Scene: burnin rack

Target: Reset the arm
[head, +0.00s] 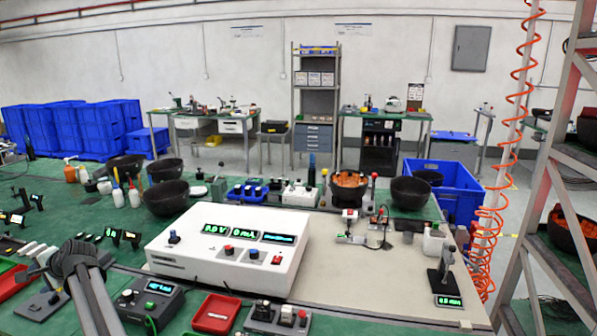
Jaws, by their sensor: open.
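My arm rises from the bottom edge at the lower left. Its dark wrist bends left. The small view does not show whether the fingers touch anything.
A white power supply (228,252) with green displays stands right of my arm. A small dark meter (150,300) and a red tray (215,314) are in front of it. Black bowls (166,198) and bottles stand behind. A dark stand (445,278) is on the pale board at right.

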